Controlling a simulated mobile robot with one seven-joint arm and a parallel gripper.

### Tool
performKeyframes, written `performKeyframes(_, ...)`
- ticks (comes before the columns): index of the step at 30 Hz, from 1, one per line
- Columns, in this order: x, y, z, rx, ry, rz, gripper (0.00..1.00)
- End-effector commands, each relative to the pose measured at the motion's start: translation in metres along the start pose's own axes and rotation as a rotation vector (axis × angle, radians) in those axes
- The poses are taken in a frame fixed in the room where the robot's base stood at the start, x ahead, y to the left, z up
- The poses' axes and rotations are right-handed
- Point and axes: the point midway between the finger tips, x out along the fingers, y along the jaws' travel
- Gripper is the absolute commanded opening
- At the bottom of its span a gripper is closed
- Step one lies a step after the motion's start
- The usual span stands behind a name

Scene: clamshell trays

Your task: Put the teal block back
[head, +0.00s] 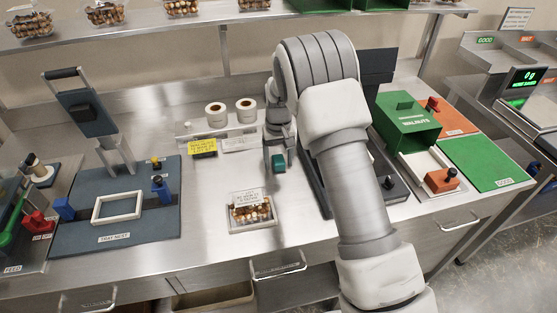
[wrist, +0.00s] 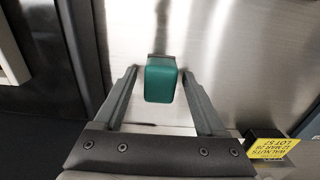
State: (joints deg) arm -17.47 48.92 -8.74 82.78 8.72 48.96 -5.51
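The teal block (wrist: 161,82) stands between my gripper's two fingers (wrist: 160,76) in the wrist view, with narrow strips of bare metal showing between it and each finger. In the head view the teal block (head: 278,162) is at the lower end of my gripper (head: 272,155), above or on the steel counter; I cannot tell whether it touches the counter. My gripper points down and its fingers are apart. A small dark patch shows just behind the block in the wrist view. Part of the gripper is hidden behind my arm in the head view.
A filled clamshell (head: 252,211) lies in front of the gripper. A yellow label (head: 203,147) and two label rolls (head: 216,115) are behind left. A blue tray-nest mat (head: 75,232) is left; a green walnuts bin (head: 407,122) and green mat (head: 487,165) are right.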

Motion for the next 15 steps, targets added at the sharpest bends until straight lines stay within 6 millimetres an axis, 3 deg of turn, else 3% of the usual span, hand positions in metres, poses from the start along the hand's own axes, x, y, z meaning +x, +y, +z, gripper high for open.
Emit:
performKeyframes(9,-0.002,0.000,0.000,0.000,0.000,0.000,0.75)
performKeyframes(15,-0.027,0.000,-0.001,0.000,0.004,-0.001,0.75)
